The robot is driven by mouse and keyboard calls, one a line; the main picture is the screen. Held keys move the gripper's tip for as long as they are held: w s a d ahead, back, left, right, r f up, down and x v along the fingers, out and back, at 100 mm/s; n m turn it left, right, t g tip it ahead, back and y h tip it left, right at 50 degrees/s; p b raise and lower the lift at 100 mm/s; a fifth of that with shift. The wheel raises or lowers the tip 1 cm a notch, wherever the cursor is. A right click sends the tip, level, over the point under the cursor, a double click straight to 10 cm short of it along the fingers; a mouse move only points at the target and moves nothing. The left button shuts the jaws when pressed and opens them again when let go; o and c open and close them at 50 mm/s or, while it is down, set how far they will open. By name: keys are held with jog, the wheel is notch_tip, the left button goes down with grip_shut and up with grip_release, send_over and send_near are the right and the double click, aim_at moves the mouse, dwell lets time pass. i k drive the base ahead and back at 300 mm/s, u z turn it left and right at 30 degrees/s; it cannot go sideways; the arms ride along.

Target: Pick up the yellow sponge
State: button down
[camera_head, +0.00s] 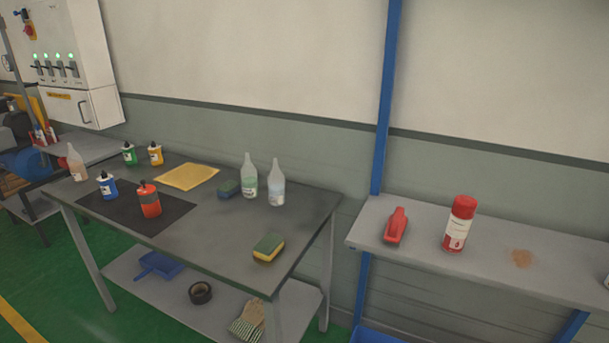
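A sponge with a yellow body and a dark green top (268,247) lies near the front right corner of the grey table (215,235). A second sponge, blue with a greenish top (228,188), lies farther back, left of two clear bottles. A flat yellow cloth (187,176) lies at the back of the table. My gripper is not in view.
Bottles (249,180) (276,185) stand behind the yellow sponge. A dark mat (135,212) holds a red-orange bottle (149,200) and a blue one (107,186). A shelf (480,262) at right carries a red can (459,224). Table space around the yellow sponge is clear.

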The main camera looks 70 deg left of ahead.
aim_at(266, 249)
jog(key=u, duration=2.4)
jog(key=k, duration=1.3)
jog(key=u, duration=0.65)
jog(key=i, duration=1.15)
jog(key=z, duration=0.05)
